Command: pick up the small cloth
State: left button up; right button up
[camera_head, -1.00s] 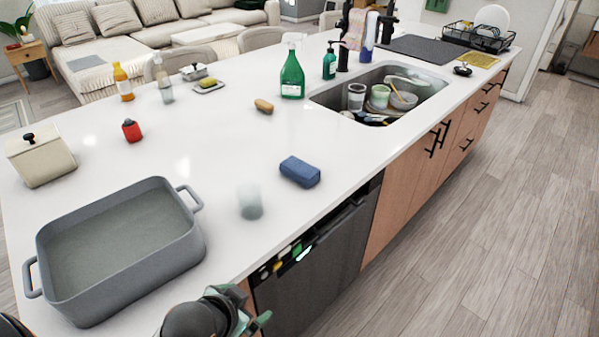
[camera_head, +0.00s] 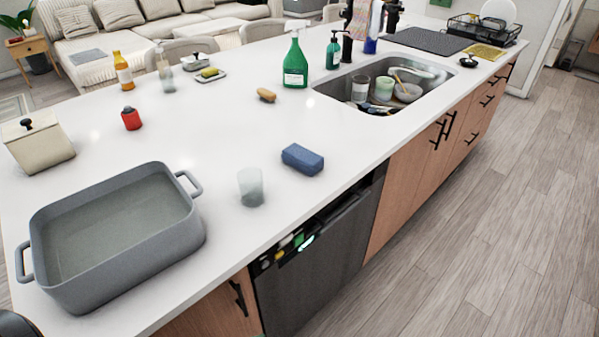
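No gripper of mine shows in the view now. I cannot tell for sure which thing is the small cloth. A pinkish patterned cloth (camera_head: 360,20) hangs by the faucet behind the sink, its top cut off by the picture edge. A flat yellow piece (camera_head: 484,51), perhaps a cloth or sponge mat, lies at the far right end of the counter in front of the dish rack. A blue block (camera_head: 302,159), sponge-like or a folded cloth, lies on the counter near its front edge.
A grey roasting pan (camera_head: 55,297) stands near left, with a clear glass (camera_head: 251,187) to its right. The sink (camera_head: 330,88) holds cups and bowls. A green spray bottle (camera_head: 295,62) stands left of it. The aisle floor (camera_head: 490,230) at right is clear.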

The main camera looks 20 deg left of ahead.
aim_at(309, 162)
jog(key=i+l+u, duration=0.1)
jog(key=u, duration=0.4)
jog(key=l+u, duration=0.15)
jog(key=u, duration=0.35)
jog(key=i+l+u, duration=0.1)
jog(key=l+u, duration=0.2)
jog(key=l, duration=0.15)
jog(key=l+u, duration=0.25)
jog(key=l, duration=0.2)
jog(key=l+u, duration=0.2)
jog(key=l, duration=0.75)
jog(key=i, duration=0.05)
